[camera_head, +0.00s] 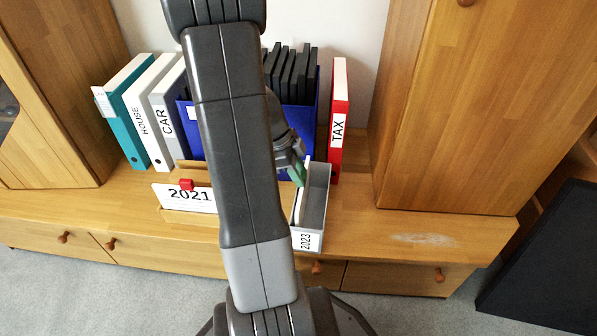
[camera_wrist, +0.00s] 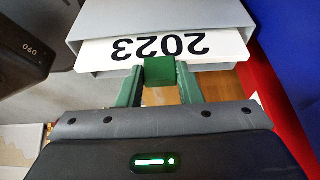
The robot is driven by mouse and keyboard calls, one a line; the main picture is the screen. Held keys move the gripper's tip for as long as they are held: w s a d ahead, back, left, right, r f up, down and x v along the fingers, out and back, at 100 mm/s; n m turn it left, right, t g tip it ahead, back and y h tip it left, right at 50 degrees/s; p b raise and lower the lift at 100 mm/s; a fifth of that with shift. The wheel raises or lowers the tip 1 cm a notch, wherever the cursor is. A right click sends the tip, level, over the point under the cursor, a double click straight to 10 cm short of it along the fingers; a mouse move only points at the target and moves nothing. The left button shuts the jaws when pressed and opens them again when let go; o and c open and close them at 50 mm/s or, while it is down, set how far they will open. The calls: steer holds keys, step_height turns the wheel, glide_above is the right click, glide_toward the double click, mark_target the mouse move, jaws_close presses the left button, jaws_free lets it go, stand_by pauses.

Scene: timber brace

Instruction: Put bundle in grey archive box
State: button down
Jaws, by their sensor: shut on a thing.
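The grey archive box (camera_head: 318,208) stands on the cabinet top, right of my arm, with a 2023 label on its front end. It also shows in the wrist view (camera_wrist: 160,18). The white bundle (camera_wrist: 110,53), printed 2023, sits between the box's grey walls in the wrist view, its near edge at the opening. How deep it reaches is hidden. My gripper (camera_wrist: 160,82) has green fingers shut on the green clip (camera_wrist: 158,72) at the bundle's edge. In the head view my gripper (camera_head: 298,172) is at the box's far end, partly hidden by my arm.
A red TAX binder (camera_head: 338,120) stands just behind the box on the right. Blue holders (camera_head: 300,120) with black cases stand behind. A white 2021 bundle (camera_head: 185,200) with a red clip lies left. The cabinet top right of the box is clear up to a wooden cupboard (camera_head: 465,110).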

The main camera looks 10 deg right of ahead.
steer(key=shift+h+b, duration=0.3)
steer(key=shift+b, duration=0.3)
stand_by(0.3)
steer(key=c, duration=0.9)
jaws_free()
steer(key=shift+o, duration=0.2)
steer(key=o, duration=0.4)
step_height(320, 180, up, 8)
steer(key=p, duration=0.4)
steer(key=shift+p, duration=0.4)
